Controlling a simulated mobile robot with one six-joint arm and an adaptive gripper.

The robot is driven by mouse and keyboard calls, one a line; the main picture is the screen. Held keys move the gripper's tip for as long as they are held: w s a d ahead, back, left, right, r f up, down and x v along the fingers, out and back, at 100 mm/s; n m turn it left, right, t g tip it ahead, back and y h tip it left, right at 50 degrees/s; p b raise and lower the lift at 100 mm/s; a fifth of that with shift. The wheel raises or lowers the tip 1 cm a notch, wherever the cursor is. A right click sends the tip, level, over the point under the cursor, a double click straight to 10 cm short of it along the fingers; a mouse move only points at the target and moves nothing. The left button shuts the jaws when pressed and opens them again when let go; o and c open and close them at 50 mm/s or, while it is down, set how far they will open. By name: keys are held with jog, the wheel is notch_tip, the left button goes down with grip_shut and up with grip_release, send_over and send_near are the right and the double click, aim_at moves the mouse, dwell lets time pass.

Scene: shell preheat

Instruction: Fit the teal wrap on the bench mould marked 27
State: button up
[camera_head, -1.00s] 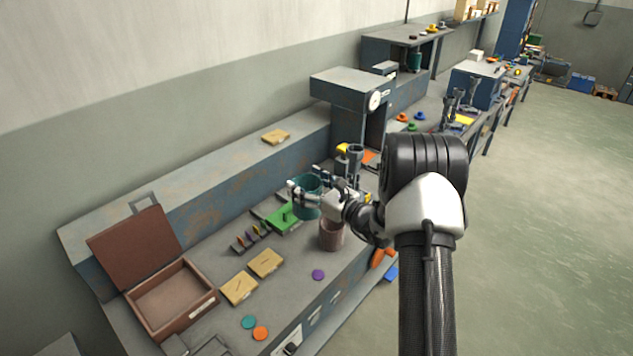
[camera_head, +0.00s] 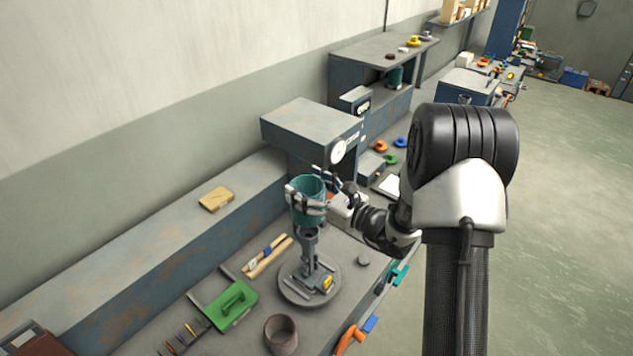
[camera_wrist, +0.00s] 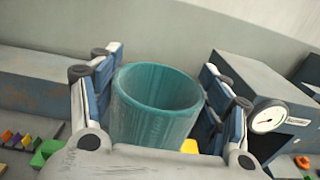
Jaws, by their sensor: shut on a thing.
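The teal wrap (camera_head: 309,213) is an open-topped cylinder, held roughly upright. My gripper (camera_head: 308,194) is shut on it, with a finger on each side. In the wrist view the wrap (camera_wrist: 155,122) stands between my blue-padded fingers (camera_wrist: 158,105), and its open top looks empty. Directly below it in the head view is a grey stand (camera_head: 309,245) on a round base, with a yellow tag (camera_head: 327,283) at its foot. I cannot read a number on the tag. Whether the wrap's lower edge touches the stand's top or hangs above it, I cannot tell.
A blue-grey cabinet with a dial gauge (camera_head: 337,151) stands close behind the wrap. A wooden block (camera_head: 216,199) rests on the back ledge. A small grey disc (camera_head: 363,260) lies right of the stand.

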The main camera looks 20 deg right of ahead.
jog(key=b, duration=0.4)
send_over(313, 256)
jog(key=w, duration=0.2)
jog(key=shift+f, duration=3.1)
jog(key=f+b, duration=0.5)
jog(key=f, duration=0.1)
jog(key=f+b, duration=0.6)
jog(key=f, duration=0.1)
jog(key=a+f+b, duration=0.1)
jog(key=f+b, duration=0.5)
jog(key=f, duration=0.1)
jog(key=shift+s+f, duration=0.25)
jog(key=o, duration=1.3)
jog(key=shift+c, duration=0.2)
